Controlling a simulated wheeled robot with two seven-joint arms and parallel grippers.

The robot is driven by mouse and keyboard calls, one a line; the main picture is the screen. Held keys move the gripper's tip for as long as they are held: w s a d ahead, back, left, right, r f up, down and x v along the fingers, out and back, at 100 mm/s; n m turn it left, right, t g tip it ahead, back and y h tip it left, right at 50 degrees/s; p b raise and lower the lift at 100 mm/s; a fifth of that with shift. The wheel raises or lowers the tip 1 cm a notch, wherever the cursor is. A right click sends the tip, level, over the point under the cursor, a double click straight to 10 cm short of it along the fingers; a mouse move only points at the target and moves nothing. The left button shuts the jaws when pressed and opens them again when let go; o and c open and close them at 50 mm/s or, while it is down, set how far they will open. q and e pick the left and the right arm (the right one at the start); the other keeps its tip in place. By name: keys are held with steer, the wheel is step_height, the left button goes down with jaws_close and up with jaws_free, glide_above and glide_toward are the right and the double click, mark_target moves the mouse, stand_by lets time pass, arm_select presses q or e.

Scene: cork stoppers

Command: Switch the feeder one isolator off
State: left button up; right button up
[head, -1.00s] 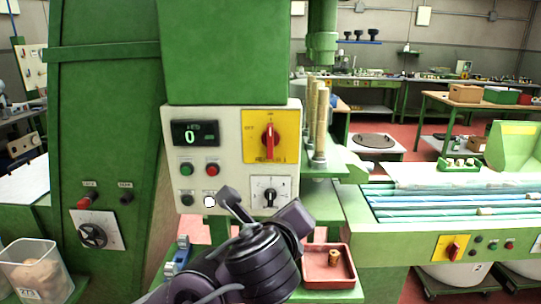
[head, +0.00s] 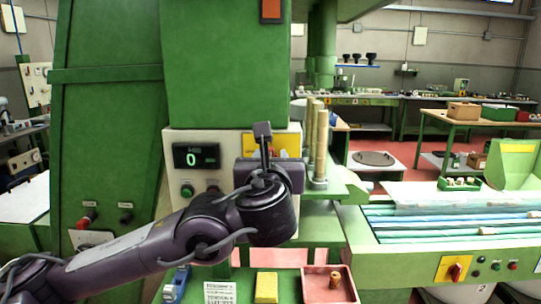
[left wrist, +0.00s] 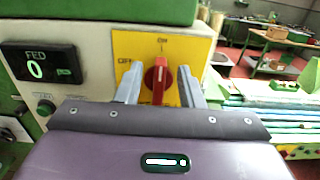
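The isolator is a red rotary handle (left wrist: 159,80) on a yellow plate (left wrist: 122,46), set in the pale control panel. In the left wrist view the handle stands upright, towards the top mark that seems to read ON; OFF is marked at its left. My left gripper (left wrist: 158,70) is open, one finger on each side of the handle, and I cannot tell whether they touch it. In the head view my left gripper (head: 264,150) covers the handle, and only part of the yellow plate (head: 291,142) shows. My right gripper is not in view.
The panel display (head: 196,156) reads 0, with a green button (head: 187,190) below it. Wooden rods (head: 321,145) stand right of the panel. A second red knob on a yellow plate (head: 455,268) is on the feeder bed. A red tray (head: 342,293) and yellow block (head: 266,287) lie below.

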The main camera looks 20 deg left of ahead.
arm_select(q)
steer(key=shift+w+a, duration=0.1)
steer(key=shift+w, duration=0.2)
jaws_close()
